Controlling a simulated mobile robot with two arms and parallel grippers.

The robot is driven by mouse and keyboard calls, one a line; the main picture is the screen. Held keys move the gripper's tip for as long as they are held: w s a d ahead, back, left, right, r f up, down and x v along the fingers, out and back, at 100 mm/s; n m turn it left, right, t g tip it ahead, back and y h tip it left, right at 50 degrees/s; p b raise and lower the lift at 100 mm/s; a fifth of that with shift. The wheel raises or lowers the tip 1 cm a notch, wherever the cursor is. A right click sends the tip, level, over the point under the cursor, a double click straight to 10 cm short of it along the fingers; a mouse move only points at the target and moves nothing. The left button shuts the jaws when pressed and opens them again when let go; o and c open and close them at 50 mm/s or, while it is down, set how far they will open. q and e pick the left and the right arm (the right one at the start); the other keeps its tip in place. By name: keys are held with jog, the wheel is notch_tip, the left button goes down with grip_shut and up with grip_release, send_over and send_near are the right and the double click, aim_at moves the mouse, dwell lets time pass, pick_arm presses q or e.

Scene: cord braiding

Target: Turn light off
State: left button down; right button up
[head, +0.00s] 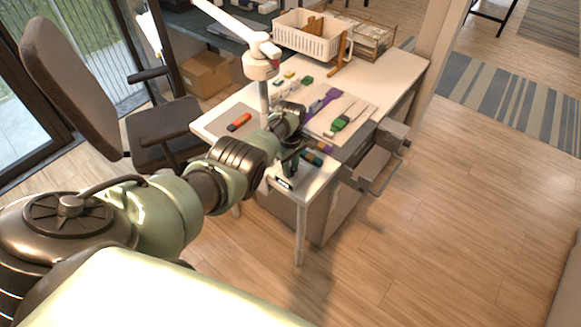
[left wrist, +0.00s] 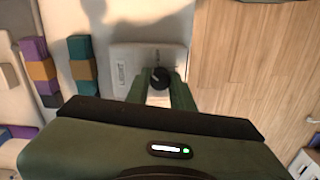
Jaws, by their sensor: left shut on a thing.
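A pale switch plate (left wrist: 122,58) marked "LIGHT" sits at the desk's edge in the left wrist view, with a round black knob (left wrist: 159,74) on it. My left gripper (left wrist: 159,88) has its two green fingers on either side of the knob, shut on it. In the head view my left gripper (head: 289,163) is at the desk's near corner, and the arm hides part of the plate (head: 284,184). A white lamp (head: 261,66) on a post stands on the desk. My right gripper is in neither view.
The white desk (head: 386,82) carries a white basket (head: 305,38), an orange-and-dark piece (head: 239,122) and coloured cords or blocks (head: 340,123). Grey drawers (head: 372,170) stick out on its right. A dark chair (head: 160,132) stands left. Wood floor at right is clear.

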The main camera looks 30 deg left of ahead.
pick_arm(q)
jog(key=n, duration=0.4)
jog(key=shift+n, duration=2)
jog(key=shift+w, duration=0.1)
jog(key=c, duration=1.2)
grip_release()
notch_tip(320, 180, up, 7)
jog(key=p, duration=0.3)
jog(key=shift+r, duration=0.45)
